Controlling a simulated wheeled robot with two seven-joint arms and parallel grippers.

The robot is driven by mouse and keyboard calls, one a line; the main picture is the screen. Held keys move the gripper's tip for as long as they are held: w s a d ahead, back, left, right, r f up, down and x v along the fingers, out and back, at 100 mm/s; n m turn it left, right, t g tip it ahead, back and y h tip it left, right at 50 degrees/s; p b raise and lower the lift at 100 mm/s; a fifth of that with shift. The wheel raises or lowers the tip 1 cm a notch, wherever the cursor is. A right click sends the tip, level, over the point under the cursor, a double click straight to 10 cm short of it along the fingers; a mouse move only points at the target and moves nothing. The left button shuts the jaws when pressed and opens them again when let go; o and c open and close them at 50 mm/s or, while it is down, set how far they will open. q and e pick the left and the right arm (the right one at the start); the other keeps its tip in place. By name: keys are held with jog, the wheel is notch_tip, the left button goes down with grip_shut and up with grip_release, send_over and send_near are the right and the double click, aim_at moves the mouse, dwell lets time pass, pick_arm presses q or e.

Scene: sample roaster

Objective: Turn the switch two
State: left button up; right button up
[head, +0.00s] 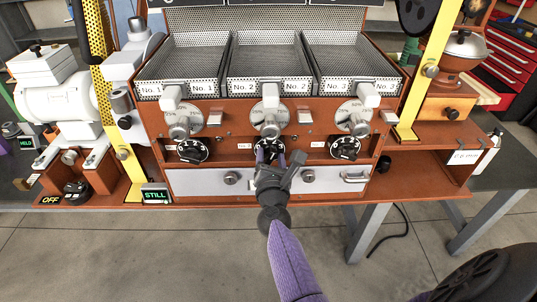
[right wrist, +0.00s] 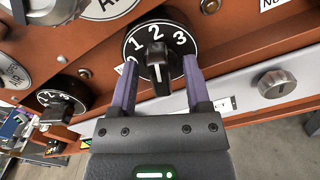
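The roaster's middle switch, number two (head: 268,150), is a black dial with white numbers on the brown front panel, below the middle white gauge. In the right wrist view the dial (right wrist: 158,48) shows 1, 2 and 3, and its raised grip stands between my fingers. My right gripper (head: 268,158) is in front of this dial, partly hiding it in the head view. In the right wrist view my right gripper (right wrist: 158,84) has its two purple fingers apart, one on each side of the grip, with gaps visible. My left gripper is not in view.
Similar dials sit at left (head: 192,150) and right (head: 345,147). A silver drawer front (head: 205,181) with round knobs lies below. White handles and gauges (head: 355,114) are just above, under three perforated trays. Open floor lies in front.

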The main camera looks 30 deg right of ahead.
grip_shut()
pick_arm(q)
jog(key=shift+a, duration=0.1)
